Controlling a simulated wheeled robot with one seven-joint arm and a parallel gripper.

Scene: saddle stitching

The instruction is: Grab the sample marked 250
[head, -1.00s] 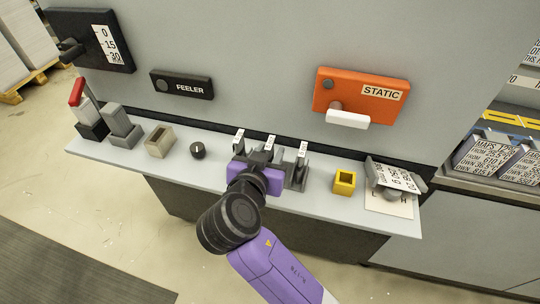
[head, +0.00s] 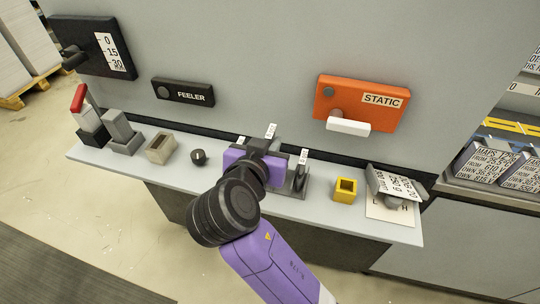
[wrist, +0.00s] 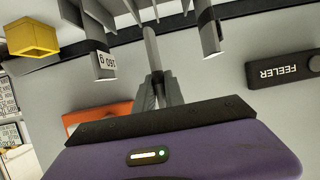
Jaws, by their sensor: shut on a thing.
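Three thin dark samples with white label tops stand in a row at a grey rack (head: 297,191) on the shelf. My gripper (head: 265,144) is shut on the middle sample (head: 270,131), which sits higher than its neighbours; its label is too small to read. The right sample (head: 303,157) appears at left in the wrist view (wrist: 104,62), upside down, reading 150 g. The left sample (head: 241,140) is mostly hidden behind my gripper; its label is unreadable.
A black knob (head: 198,157), a beige box (head: 160,148) and a grey block (head: 121,133) are left. The FEELER box (head: 183,91) and orange STATIC box (head: 361,102) project from the wall above.

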